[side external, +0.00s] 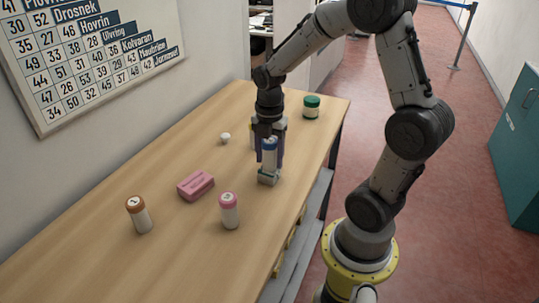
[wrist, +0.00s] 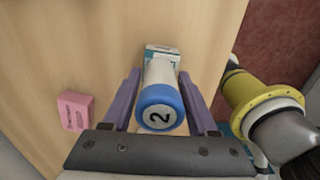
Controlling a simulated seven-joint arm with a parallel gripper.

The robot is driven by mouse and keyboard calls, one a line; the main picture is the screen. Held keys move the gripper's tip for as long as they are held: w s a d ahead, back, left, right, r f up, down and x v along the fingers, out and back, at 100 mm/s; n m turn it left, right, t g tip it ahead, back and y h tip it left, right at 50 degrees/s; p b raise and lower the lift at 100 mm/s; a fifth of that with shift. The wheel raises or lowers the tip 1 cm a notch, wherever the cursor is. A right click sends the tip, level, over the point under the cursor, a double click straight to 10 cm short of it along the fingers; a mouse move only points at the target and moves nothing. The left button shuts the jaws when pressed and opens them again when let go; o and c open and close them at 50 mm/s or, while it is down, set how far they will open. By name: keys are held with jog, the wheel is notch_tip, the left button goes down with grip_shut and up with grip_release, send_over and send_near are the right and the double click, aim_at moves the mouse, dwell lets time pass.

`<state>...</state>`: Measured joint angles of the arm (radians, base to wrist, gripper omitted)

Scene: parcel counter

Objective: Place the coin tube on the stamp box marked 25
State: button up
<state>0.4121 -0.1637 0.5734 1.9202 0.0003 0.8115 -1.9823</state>
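The coin tube, white with a blue cap marked 2, stands upright in the side view (side external: 269,157) and shows from above in the wrist view (wrist: 160,104). Its foot appears to rest on a small white and teal box (side external: 268,179), whose edge shows past the tube in the wrist view (wrist: 161,49). I cannot read a number on this box. My gripper (wrist: 161,72) has its purple fingers on both sides of the tube, with thin gaps visible, so it looks open around it. It also shows in the side view (side external: 268,160).
A pink box (side external: 196,186), an orange-capped tube (side external: 139,215) and a pink-capped tube (side external: 229,212) stand nearer on the wooden counter (side external: 90,255). A small white item (side external: 225,138) and a green jar (side external: 311,108) are farther back. The counter's right edge is close to my gripper.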

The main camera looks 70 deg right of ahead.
jog(key=shift+o, duration=1)
jog(key=shift+r, duration=0.15)
notch_tip(320, 180, up, 12)
jog(key=shift+f, duration=0.2)
jog(key=shift+r, duration=0.25)
jog(key=shift+s+a+r+m, duration=0.15)
jog(key=shift+a+r+m, duration=0.05)
jog(key=shift+a+m, duration=0.15)
jog(key=s+a+m+t, duration=0.5)
jog(key=s+a+m, duration=0.5)
jog(key=m, duration=0.7)
jog(key=shift+s+a+r+t, duration=0.15)
jog(key=shift+s+a+t, duration=0.2)
jog(key=shift+a, duration=0.3)
